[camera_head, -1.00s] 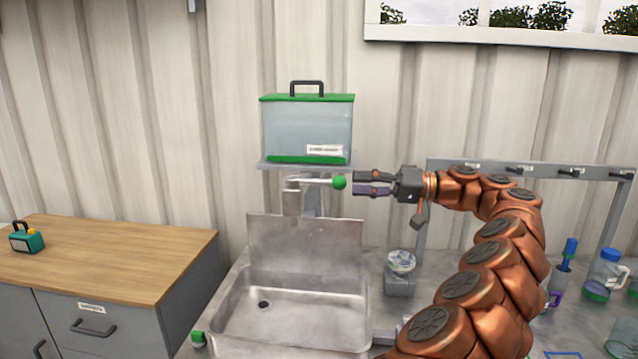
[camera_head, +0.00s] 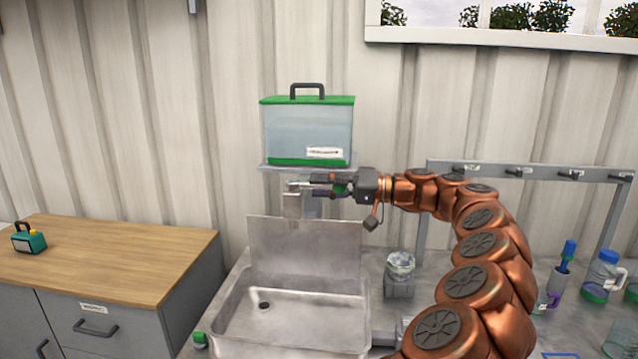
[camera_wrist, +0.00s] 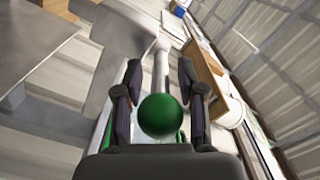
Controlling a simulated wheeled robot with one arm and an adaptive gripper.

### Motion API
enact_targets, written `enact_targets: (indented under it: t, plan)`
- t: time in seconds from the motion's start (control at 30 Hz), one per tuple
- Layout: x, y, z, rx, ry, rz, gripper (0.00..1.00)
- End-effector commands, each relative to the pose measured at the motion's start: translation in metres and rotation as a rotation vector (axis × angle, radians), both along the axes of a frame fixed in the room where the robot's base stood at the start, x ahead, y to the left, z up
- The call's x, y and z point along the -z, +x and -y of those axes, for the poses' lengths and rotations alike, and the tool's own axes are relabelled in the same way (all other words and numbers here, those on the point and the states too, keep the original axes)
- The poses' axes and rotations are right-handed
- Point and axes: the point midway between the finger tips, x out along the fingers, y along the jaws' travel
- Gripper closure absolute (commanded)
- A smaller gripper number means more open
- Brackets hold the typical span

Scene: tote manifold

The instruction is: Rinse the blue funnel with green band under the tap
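The tap (camera_head: 293,204) stands behind the sink (camera_head: 262,272), below a clear tank. Its pale lever ends in a green knob (camera_wrist: 160,116); in the head view the knob is partly hidden by my gripper. My gripper (camera_head: 318,186) is level with the lever. In the wrist view my gripper (camera_wrist: 160,82) has its fingers apart, one on each side of the lever and knob, with visible gaps. I cannot make out a blue funnel with a green band for certain. No water stream is visible.
A clear tank (camera_head: 305,130) with green lid sits on a shelf above the tap. A glassy item on a grey stand (camera_head: 399,288) is right of the sink. A bottle (camera_head: 603,272) and a rail (camera_head: 540,172) are farther right. A wooden-topped cabinet (camera_head: 110,258) is left.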

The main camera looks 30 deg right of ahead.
Motion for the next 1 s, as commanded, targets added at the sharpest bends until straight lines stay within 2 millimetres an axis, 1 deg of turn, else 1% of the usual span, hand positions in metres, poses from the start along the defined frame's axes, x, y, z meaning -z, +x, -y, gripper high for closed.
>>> enact_targets:
  t: [0.13, 0.43, 0.8, 1.0]
  plan:
    - [-0.0002, 0.0043, -0.0058, -0.001, 0.0, 0.0, 0.61]
    - [0.0002, 0.0052, -0.0065, 0.0, 0.0, 0.0, 0.61]
    - [0.0002, 0.0051, -0.0063, 0.0, 0.0, 0.0, 0.99]
    - [0.0002, 0.0051, -0.0062, 0.0, 0.0, 0.0, 1.0]
